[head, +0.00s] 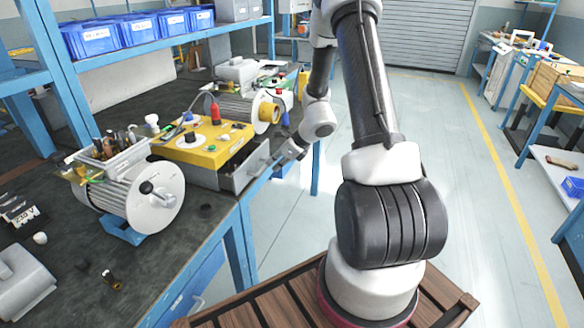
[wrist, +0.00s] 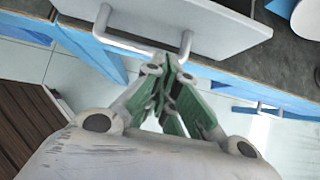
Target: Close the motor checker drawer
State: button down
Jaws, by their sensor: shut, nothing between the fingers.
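The motor checker is a yellow-topped box (head: 202,144) with knobs and leads on the bench. Its grey drawer (head: 240,172) sticks out beneath it towards the bench's front edge, so it stands open. In the wrist view the pale drawer front (wrist: 215,28) fills the top, with its U-shaped bar handle (wrist: 122,42) facing me. My gripper (wrist: 166,64) is shut and empty, its green fingers' tips at the handle bar; I cannot tell whether they touch it. In the head view my gripper (head: 276,158) is small beside the drawer front. The drawer's inside is mostly hidden.
A silver blower motor (head: 135,198) stands left of the checker, and another motor (head: 240,107) stands behind it. Blue bins (head: 130,30) sit on the shelf above. The floor (head: 460,180) right of my arm is clear.

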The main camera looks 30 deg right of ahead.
aim_at(258, 164)
jog(key=shift+w+a, duration=0.85)
jog(key=shift+w, duration=0.25)
jog(key=shift+w+a, duration=0.8)
jog(key=shift+w, duration=0.25)
